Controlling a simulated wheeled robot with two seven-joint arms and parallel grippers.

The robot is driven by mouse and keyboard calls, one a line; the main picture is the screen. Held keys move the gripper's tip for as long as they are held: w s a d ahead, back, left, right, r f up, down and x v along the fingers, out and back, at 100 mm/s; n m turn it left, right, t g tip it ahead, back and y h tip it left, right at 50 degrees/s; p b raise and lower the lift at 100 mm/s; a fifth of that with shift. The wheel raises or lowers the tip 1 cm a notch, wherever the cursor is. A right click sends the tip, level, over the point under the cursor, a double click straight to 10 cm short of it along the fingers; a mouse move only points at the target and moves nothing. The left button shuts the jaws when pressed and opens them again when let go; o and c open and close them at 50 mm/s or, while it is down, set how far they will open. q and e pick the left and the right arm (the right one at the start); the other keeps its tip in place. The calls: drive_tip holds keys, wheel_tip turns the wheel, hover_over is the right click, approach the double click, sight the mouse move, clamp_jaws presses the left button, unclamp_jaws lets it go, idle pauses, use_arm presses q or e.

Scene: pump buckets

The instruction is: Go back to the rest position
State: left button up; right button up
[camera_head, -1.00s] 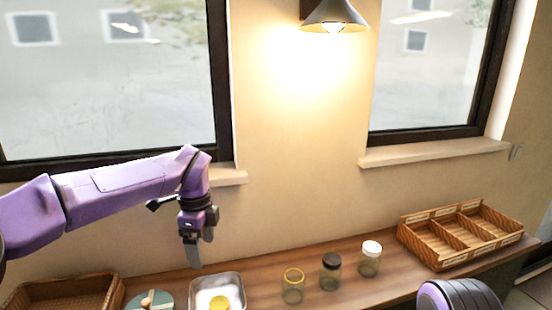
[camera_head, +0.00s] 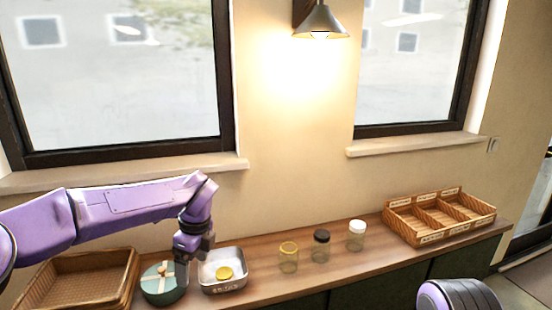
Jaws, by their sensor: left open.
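My left gripper (camera_head: 194,252) points down above the counter, in front of the gap between a green round box and a metal tray. It holds nothing that I can see, and its fingers are small in the view. My left arm reaches in from the left, bent downward at the wrist. Of my right arm only a purple and dark rounded part shows at the bottom right; the right gripper is out of view.
The wooden counter (camera_head: 270,289) holds a wicker basket (camera_head: 132,285), the green box (camera_head: 160,292), the metal tray (camera_head: 236,284) with a yellow lid (camera_head: 224,272), jars with yellow (camera_head: 288,262), dark (camera_head: 320,250) and white (camera_head: 356,238) tops, and a divided wooden crate (camera_head: 398,223). A lamp (camera_head: 320,22) hangs above.

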use_arm(q)
drive_tip(key=s+a+f+m+t+y, duration=0.2)
drive_tip(key=s+a+f+m, duration=0.15)
drive_tip(key=f+m, duration=0.45)
drive_tip(key=s+a+f+m+t+y, duration=0.1)
drive_tip(key=s+a+f+m+y, duration=0.25)
drive_tip(key=f+m, duration=0.5)
drive_tip(key=s+a+f+m+t+y, duration=0.25)
drive_tip(key=s+f+m, duration=0.25)
drive_tip(key=f+m, duration=0.3)
drive_tip(key=s+a+f+m+g+h, duration=0.1)
drive_tip(key=s+f+m+h, duration=0.3)
drive_tip(key=s+m, duration=0.7)
drive_tip(key=s+f+m+g+h, duration=0.15)
drive_tip(key=s+f+m, duration=0.5)
drive_tip(key=s, duration=0.65)
wheel_tip(320, 180, down, 9)
drive_tip(key=m+h+b, duration=0.1)
drive_tip(key=m+b, duration=0.1)
drive_tip(key=b, duration=0.8)
drive_tip(key=shift+s+r, duration=0.15)
drive_tip(key=shift+s, duration=0.2)
